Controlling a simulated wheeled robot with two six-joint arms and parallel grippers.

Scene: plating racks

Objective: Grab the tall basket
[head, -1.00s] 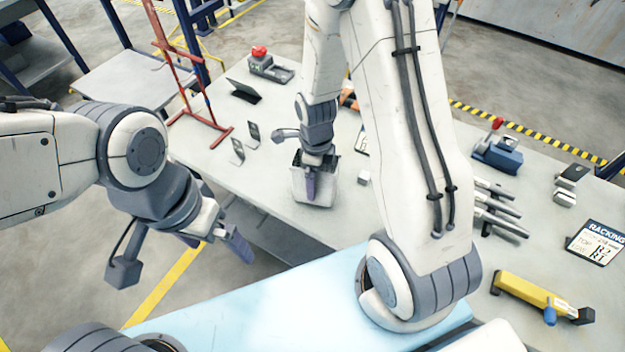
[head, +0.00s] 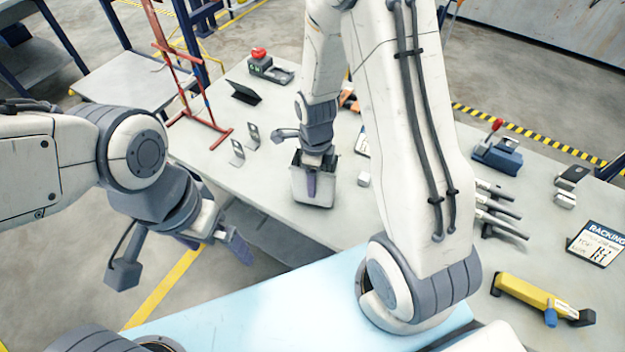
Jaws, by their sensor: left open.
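The tall basket (head: 326,188) is a pale grey open-topped box standing on the grey bench near its front edge. My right gripper (head: 311,178) is at its top, pointing down. One dark purple finger lies in front of the basket's near wall; the other is hidden, so I cannot tell whether the jaws grip the wall. My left gripper (head: 214,243) is open and empty, off the bench to the left, over the floor and apart from the basket.
A red rack frame (head: 192,85) stands at the bench's left end. A yellow-handled tool (head: 530,295), a racking sign (head: 598,243) and a blue clamp (head: 497,153) are on the right.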

